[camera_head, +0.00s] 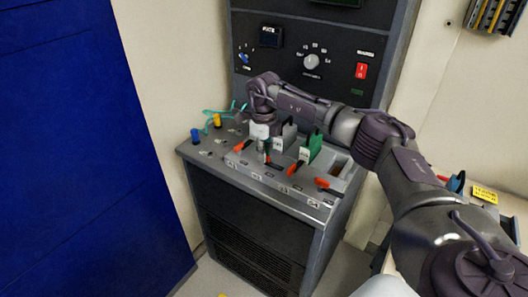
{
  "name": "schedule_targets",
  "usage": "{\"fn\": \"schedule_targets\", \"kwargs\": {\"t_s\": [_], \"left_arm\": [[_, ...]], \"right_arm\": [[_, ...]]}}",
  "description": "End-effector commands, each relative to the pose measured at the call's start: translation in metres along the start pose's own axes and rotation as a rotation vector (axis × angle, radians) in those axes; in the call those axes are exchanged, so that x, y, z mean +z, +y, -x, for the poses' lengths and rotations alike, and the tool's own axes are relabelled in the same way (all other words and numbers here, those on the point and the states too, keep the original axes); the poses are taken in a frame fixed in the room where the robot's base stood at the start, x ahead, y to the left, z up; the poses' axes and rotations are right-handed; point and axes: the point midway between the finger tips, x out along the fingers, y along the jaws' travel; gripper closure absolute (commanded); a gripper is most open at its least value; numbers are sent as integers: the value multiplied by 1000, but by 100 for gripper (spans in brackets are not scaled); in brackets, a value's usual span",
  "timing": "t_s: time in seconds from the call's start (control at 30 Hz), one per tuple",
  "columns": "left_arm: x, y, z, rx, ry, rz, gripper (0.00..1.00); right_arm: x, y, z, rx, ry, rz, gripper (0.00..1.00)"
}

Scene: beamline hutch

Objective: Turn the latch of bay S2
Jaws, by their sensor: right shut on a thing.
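The sloped top of the grey cabinet (250,172) holds a row of bays with red-orange latches. The leftmost latch (243,145) and two latches farther right, one in the middle (296,167) and one at the right (322,183), are visible. My right gripper (264,152) points down over the second bay from the left and is shut on a latch there, which it mostly hides. The bay labels are too small to read surely, so I cannot tell which is S2. My left gripper is not in view.
A green module (310,150) and a grey module (286,137) stand upright close beside the gripper. Blue (195,135) and yellow (217,120) knobs stand at the left. The upright panel (330,55) with a dial and red switch rises behind. A blue panel fills the left.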

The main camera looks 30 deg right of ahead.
Motion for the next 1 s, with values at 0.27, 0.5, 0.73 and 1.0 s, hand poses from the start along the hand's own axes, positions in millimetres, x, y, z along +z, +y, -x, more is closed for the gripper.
{"fn": "schedule_targets", "kwargs": {"t_s": [0.27, 0.5, 0.73, 1.0], "left_arm": [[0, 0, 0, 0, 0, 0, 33], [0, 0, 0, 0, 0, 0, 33], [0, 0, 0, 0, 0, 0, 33], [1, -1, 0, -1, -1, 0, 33]], "right_arm": [[1, -1, 2, -3, -5, -14, 100], [1, -1, 2, -3, -5, -13, 83], [0, -1, 1, -2, -2, -12, 65], [0, 0, 7, -1, -2, -11, 65]]}}
